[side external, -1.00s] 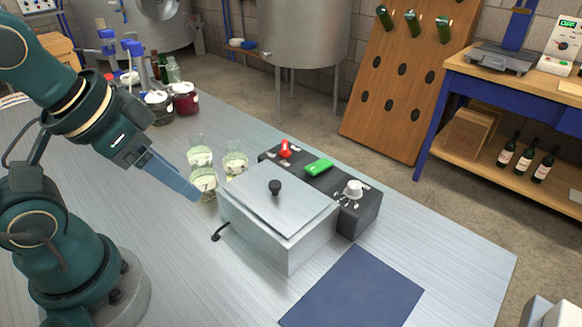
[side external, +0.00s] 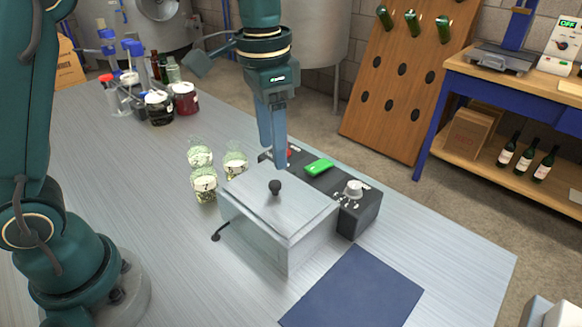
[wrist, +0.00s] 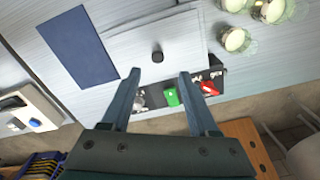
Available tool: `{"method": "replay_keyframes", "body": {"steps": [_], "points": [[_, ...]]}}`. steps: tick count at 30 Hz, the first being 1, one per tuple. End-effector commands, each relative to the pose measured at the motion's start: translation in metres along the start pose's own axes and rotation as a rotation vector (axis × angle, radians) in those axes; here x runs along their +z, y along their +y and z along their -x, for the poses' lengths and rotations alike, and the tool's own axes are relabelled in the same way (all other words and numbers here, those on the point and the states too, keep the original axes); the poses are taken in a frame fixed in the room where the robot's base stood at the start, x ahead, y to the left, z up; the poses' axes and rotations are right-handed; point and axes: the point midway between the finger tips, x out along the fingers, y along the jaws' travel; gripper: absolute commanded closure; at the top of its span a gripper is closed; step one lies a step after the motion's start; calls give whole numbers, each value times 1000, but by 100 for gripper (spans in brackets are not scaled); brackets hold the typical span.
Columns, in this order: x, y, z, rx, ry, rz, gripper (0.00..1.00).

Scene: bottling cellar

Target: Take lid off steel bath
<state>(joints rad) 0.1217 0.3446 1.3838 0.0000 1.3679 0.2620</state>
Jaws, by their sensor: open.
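The steel bath (side external: 275,237) stands on the bench with its flat lid (side external: 292,207) lying on top. A black knob (side external: 275,187) rises from the middle of the lid; it also shows in the wrist view (wrist: 157,57). My gripper (side external: 273,165) points down above the lid's back edge, near the knob and apart from it. In the wrist view my gripper (wrist: 158,74) has its two fingers spread wide, with nothing between them. The lid (wrist: 150,38) lies ahead of the fingertips.
A black control panel with a red switch, a green switch (side external: 319,166) and a grey dial (side external: 353,188) runs behind the bath. Several glass jars (side external: 204,184) stand close on the left. A dark blue mat (side external: 353,290) lies bare on the bench in front.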

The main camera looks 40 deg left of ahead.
Motion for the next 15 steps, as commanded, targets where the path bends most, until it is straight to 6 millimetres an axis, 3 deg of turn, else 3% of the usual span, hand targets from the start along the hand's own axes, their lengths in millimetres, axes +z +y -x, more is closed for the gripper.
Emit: {"method": "replay_keyframes", "body": {"steps": [15], "points": [[2,4,-56,13,-48,-9,39]]}}
